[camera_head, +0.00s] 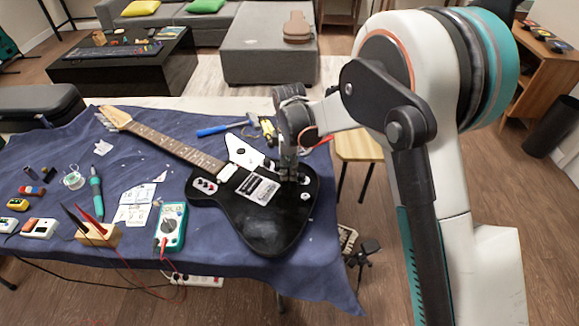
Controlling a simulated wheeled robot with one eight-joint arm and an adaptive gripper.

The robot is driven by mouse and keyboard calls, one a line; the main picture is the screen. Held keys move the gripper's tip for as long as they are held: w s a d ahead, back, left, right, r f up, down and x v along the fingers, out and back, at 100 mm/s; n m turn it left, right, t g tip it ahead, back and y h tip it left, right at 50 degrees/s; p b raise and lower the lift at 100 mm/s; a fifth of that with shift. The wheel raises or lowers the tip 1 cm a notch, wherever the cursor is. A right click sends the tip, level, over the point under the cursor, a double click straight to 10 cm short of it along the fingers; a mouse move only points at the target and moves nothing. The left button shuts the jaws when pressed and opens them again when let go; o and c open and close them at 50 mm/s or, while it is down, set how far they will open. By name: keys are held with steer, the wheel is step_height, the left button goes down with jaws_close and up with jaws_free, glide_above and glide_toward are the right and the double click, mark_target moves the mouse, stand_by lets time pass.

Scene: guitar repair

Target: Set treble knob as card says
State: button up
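The black electric guitar (258,220) lies on the blue cloth, its neck pointing to the upper left. A white plate (244,153) and a silver part (258,189) show on its body. My gripper (288,179) points down over the right part of the body, close to its surface. Its fingers are small and dark here, so I cannot tell whether they are open or touch a knob. The treble knob cannot be made out; my gripper may hide it. White paper cards (137,196) with writing lie left of the guitar; the writing is too small to read.
A green multimeter (171,226) and a wooden block (98,234) with probes stand left of the guitar. A soldering iron (96,192) and a blue hammer (218,129) lie on the cloth. A wooden stool (358,146) stands behind my arm.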

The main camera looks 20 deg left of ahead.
jaws_close()
steer(key=shift+m, duration=0.3)
steer(key=m, duration=0.4)
steer(key=shift+p, duration=0.3)
steer(key=m, duration=0.4)
steer(key=shift+m, duration=0.4)
steer(key=shift+o, duration=1.3)
jaws_free()
